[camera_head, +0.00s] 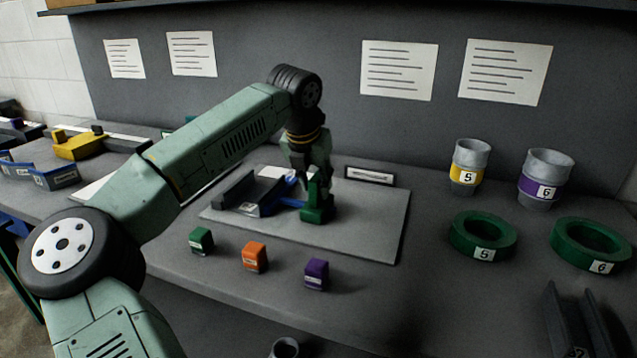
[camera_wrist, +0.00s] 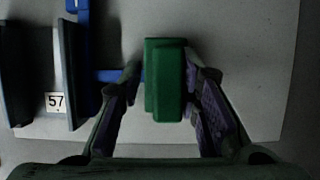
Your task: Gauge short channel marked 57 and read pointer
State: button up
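The short channel (camera_wrist: 68,70), dark grey and marked 57, lies at the left of the wrist view. In the head view the channel (camera_head: 236,190) lies on the grey mat beside blue gauge parts (camera_head: 285,205). A blue bar (camera_wrist: 106,76) runs from the channel side toward a green block (camera_wrist: 165,65). The green block (camera_head: 317,213) stands upright at the right end of the blue parts. My gripper (camera_wrist: 163,72) is over the green block, with one finger on each side. A narrow gap shows at the left finger; contact at the right is unclear. No pointer reading is legible.
Green (camera_head: 201,240), orange (camera_head: 254,257) and purple (camera_head: 316,274) blocks stand along the front of the mat (camera_head: 375,235). A dark framed label plate (camera_head: 370,176) lies behind. Collars and green rings (camera_head: 483,237) stand at right, with another channel (camera_head: 580,325) at front right.

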jog(key=shift+o, duration=1.1)
jog(key=v, duration=1.2)
